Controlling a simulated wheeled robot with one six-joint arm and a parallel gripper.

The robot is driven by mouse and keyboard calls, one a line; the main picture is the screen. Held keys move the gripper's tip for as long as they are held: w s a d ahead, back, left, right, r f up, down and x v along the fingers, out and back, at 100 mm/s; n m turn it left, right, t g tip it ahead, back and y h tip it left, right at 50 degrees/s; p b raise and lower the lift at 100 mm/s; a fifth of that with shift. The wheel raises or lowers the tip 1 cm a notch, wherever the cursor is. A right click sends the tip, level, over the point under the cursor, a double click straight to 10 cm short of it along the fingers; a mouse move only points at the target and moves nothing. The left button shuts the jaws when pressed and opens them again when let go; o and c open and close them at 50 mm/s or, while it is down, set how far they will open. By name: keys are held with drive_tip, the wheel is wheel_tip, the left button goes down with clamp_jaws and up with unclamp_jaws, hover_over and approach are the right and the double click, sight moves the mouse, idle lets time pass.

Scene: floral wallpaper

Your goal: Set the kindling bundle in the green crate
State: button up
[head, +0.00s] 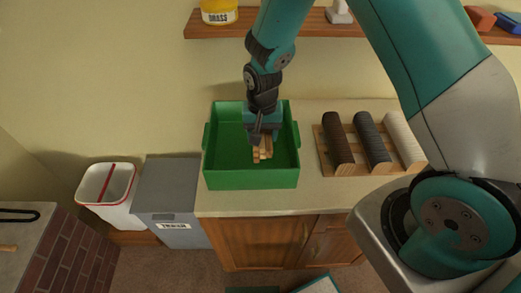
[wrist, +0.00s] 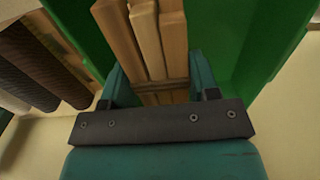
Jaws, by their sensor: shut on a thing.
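The green crate (head: 249,179) stands on the counter in the head view, open at the top. The kindling bundle (head: 262,154) is a small stack of pale wooden sticks, seen inside the crate's outline at its right half. My gripper (head: 262,139) points down over the crate and is shut on the bundle. In the wrist view the sticks (wrist: 145,38) lie between the teal fingers of my gripper (wrist: 161,85), with the green crate walls (wrist: 270,45) around them. I cannot tell whether the bundle touches the crate floor.
A grey trash bin (head: 168,190) and a white bin (head: 107,190) stand left of the counter (head: 270,206). A wall shelf (head: 312,27) runs above, holding a yellow tin (head: 219,11).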

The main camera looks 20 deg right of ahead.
wheel_tip(320, 180, down, 10)
drive_tip(key=shift+r+p, duration=0.2)
drive_tip(key=shift+p, duration=0.85)
drive_tip(key=shift+f, duration=0.15)
drive_tip(key=o, duration=1)
